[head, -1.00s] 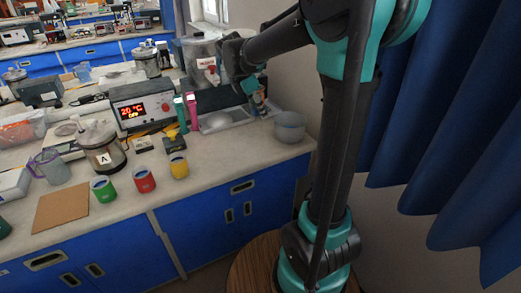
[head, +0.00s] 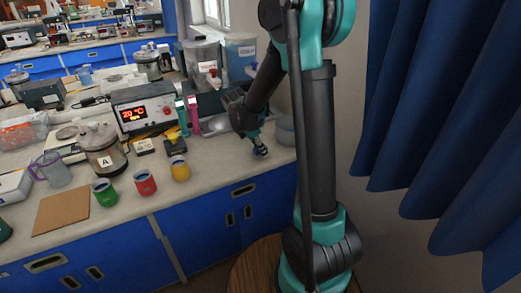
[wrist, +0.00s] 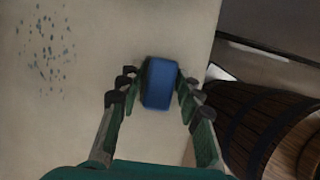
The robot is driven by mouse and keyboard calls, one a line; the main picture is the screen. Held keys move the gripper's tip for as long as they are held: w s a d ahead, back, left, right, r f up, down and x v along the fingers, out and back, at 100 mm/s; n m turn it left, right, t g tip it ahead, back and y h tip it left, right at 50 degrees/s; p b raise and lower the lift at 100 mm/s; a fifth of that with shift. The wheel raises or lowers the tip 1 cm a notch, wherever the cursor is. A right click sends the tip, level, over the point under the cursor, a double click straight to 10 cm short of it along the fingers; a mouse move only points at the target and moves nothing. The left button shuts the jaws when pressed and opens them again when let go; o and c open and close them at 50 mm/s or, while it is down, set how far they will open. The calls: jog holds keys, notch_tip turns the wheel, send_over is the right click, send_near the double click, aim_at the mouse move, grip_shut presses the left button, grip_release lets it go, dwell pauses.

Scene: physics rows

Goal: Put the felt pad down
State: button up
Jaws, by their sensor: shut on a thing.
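The felt pad, a small blue block with a dark side (wrist: 160,84), sits between the fingertips of my gripper (wrist: 152,88) in the wrist view. My gripper is shut on it. In the head view my gripper (head: 258,150) points down low over the front right part of the pale counter (head: 225,165). The pad is small and mostly hidden there. I cannot tell whether the pad touches the counter.
Red (head: 145,184), green (head: 104,193) and yellow (head: 180,170) cups stand to the left. A grey bowl (head: 286,133) is partly hidden behind my arm. The counter's front edge is close. A wooden barrel (wrist: 255,110) stands below, beyond the edge. Bare counter lies left of my gripper.

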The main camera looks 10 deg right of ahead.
jog(key=shift+f, duration=0.15)
jog(key=o, duration=1.2)
jog(key=v, duration=1.2)
jog(key=s+d+f+m+t+y, duration=0.1)
jog(key=s+d+f+m, duration=0.1)
jog(key=s+m, duration=0.5)
jog(key=s+d+f+m+t+y, duration=0.1)
jog(key=s+d+f+m, duration=0.2)
jog(key=s+f+m, duration=0.2)
jog(key=s+d+f+m+y, duration=0.2)
jog(key=s+d+f+m, duration=0.1)
jog(key=s+m, duration=0.5)
jog(key=shift+s+f+m+t, duration=0.4)
jog(key=shift+f+m, duration=0.25)
jog(key=shift+m, duration=0.15)
jog(key=shift+w+d, duration=0.1)
